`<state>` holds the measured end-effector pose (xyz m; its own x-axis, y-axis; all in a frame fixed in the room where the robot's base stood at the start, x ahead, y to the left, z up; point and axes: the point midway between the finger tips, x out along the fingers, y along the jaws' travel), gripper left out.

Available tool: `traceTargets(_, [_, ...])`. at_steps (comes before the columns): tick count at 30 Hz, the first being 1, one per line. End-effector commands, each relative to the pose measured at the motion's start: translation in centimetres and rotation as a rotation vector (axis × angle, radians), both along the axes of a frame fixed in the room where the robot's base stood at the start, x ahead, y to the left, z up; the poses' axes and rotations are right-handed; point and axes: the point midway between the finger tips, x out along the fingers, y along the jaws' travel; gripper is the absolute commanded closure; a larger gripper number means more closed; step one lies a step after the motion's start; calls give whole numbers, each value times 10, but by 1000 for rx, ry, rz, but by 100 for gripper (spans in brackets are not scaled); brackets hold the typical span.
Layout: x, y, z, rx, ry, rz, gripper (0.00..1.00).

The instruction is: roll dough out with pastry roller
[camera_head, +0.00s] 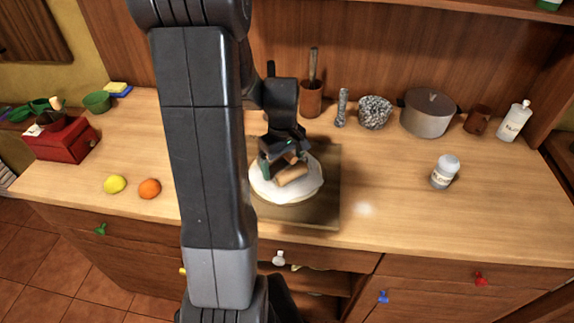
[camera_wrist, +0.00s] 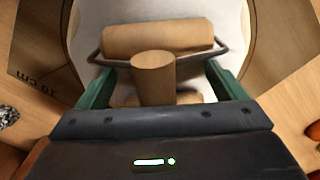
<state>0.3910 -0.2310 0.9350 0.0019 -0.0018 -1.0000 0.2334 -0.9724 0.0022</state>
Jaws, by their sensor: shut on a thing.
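The pastry roller (camera_head: 293,175) is a small wooden roller with a wire frame and a short wooden handle. In the wrist view its roller (camera_wrist: 158,38) lies across the white dough (camera_wrist: 85,45), and its handle (camera_wrist: 153,78) stands between my green fingers. My gripper (camera_head: 280,160) is shut on the roller, just above the dough. The white round dough (camera_head: 262,190) sits on a round base on the board (camera_head: 325,215). I cannot tell how firmly the roller presses on the dough.
A lemon (camera_head: 115,184) and an orange (camera_head: 150,189) lie to the left. A white-capped jar (camera_head: 445,172) stands to the right. A pot (camera_head: 428,112), a bowl (camera_head: 375,112) and a utensil holder (camera_head: 311,99) line the back.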

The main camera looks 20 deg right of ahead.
Motion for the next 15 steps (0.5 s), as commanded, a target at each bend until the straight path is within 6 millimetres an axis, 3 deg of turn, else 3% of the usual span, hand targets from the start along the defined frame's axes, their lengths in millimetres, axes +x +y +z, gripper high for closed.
traceTargets(7, [15, 4, -3, 0, 1, 0, 41])
traceTargets(15, [0, 0, -3, 1, 3, -2, 41])
